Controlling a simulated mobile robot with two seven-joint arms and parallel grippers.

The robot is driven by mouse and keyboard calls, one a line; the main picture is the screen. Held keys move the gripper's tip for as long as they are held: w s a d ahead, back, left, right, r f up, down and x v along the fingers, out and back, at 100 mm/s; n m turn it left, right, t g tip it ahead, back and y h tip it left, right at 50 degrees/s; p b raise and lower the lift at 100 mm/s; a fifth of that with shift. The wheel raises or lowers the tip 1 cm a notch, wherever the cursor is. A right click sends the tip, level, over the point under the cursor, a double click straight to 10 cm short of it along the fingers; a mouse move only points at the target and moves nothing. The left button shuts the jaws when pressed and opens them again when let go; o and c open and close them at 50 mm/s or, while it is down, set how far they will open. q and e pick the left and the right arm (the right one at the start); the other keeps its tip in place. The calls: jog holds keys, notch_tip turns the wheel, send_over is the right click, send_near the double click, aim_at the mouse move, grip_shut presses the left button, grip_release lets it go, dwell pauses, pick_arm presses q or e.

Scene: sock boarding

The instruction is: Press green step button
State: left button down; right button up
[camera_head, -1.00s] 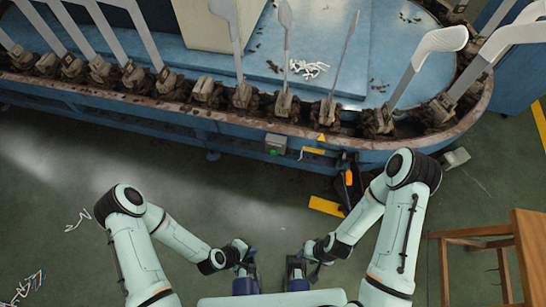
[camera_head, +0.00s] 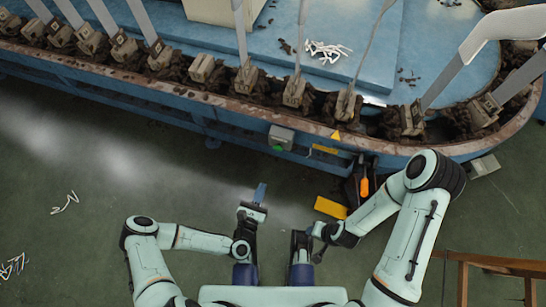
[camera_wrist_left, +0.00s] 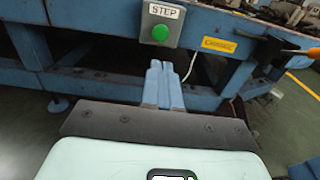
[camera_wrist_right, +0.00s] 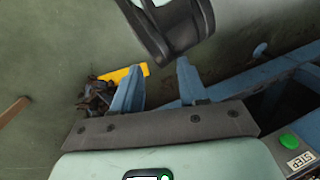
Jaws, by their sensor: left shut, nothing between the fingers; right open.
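The green step button (camera_wrist_left: 160,33) sits on a grey box labelled STEP (camera_wrist_left: 163,12) on the blue machine's side, at the top of the left wrist view. The box (camera_head: 281,138) also shows in the head view, and the button (camera_wrist_right: 289,141) at the right of the right wrist view. My left gripper (camera_wrist_left: 161,68) is shut and empty, its fingertips pointing toward the button from just below it in the picture, apart from it. In the head view my left gripper (camera_head: 260,192) is in front of the machine. My right gripper (camera_wrist_right: 160,75) is open and empty.
The blue oval machine (camera_head: 190,100) carries several upright grey boards in its dirty rim. A yellow block (camera_head: 330,207) and an orange-handled tool (camera_head: 364,187) are by its base. A wooden stool (camera_head: 490,262) stands at lower right. White scraps (camera_head: 65,203) lie on the floor.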

aim_at(277, 150)
pick_arm(q)
jog(key=b+x, duration=0.1)
jog(key=x, duration=1.3)
jog(key=shift+w, duration=0.1)
pick_arm(e)
jog(key=shift+w+d+f+t, duration=0.2)
jog(key=shift+w+d+f, duration=0.1)
jog(key=shift+w+f, duration=0.25)
jog(key=shift+w+d+f+t, duration=0.2)
jog(key=shift+w+d+f, duration=0.1)
jog(key=shift+w, duration=0.35)
pick_arm(q)
jog(key=shift+b, duration=0.3)
